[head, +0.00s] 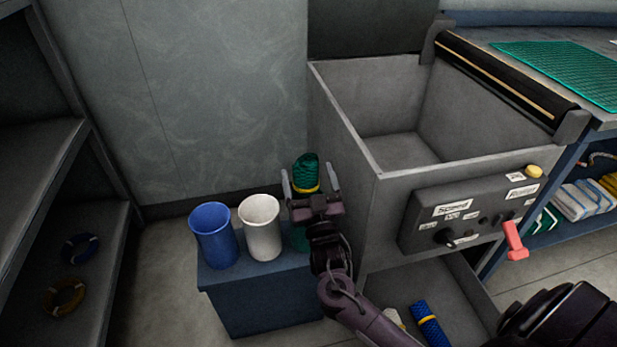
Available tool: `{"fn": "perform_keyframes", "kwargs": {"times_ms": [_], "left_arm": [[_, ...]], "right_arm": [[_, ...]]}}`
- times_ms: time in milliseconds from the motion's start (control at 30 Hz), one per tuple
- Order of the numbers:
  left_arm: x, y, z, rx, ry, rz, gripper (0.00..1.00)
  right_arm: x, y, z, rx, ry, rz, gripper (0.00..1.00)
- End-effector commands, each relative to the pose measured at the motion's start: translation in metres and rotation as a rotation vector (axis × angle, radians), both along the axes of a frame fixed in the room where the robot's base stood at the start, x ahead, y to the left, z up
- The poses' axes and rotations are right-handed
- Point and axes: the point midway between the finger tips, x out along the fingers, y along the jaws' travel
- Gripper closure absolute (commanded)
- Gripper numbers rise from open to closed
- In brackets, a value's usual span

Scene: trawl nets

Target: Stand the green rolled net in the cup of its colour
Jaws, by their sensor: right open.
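The green rolled net (306,168) with a yellow band is upright, between the spread fingers of my right gripper (311,183). The fingers stand apart on either side of it, with a gap visible. Below the gripper, part of a green cup (299,239) shows on the blue stand, at the right end of a row with a white cup (261,228) and a blue cup (215,236). My gripper's body hides the net's lower part and most of the green cup, so I cannot see where the net's foot rests. My left gripper is not in view.
The blue stand (262,296) is beside a large open grey bin (345,135) with a control panel (465,214) and red lever (514,240). A blue rolled net (431,324) lies in the low tray at the bottom. Dark shelves (40,190) stand at the left.

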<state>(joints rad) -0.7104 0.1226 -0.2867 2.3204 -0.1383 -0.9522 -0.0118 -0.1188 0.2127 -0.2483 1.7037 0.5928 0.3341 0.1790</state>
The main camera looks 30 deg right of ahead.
Motion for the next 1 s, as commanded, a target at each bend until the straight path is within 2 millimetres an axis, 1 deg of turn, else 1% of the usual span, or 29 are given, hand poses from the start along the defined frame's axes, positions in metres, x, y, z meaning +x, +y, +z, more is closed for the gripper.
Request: {"fn": "perform_keyframes", "kwargs": {"times_ms": [167,267,400,600,700,800,1000], "left_arm": [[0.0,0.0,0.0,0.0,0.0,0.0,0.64],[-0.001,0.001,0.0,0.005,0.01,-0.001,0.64],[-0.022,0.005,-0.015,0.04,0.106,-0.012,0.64],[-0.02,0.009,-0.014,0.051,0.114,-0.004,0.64],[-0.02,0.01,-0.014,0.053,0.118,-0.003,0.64],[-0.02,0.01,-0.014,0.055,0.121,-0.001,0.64],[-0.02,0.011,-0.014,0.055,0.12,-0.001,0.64]], "right_arm": [[-0.001,0.0,-0.003,0.0,0.006,0.001,0.17],[-0.008,0.002,-0.006,0.001,0.008,0.001,0.17],[-0.028,0.007,-0.014,0.002,0.008,0.0,0.17],[-0.057,0.015,-0.026,0.001,0.005,0.001,0.17],[-0.065,0.017,-0.029,0.002,0.004,0.0,0.17],[-0.069,0.018,-0.031,0.001,0.002,0.0,0.17],[-0.07,0.018,-0.031,0.0,0.001,0.0,0.17]]}}
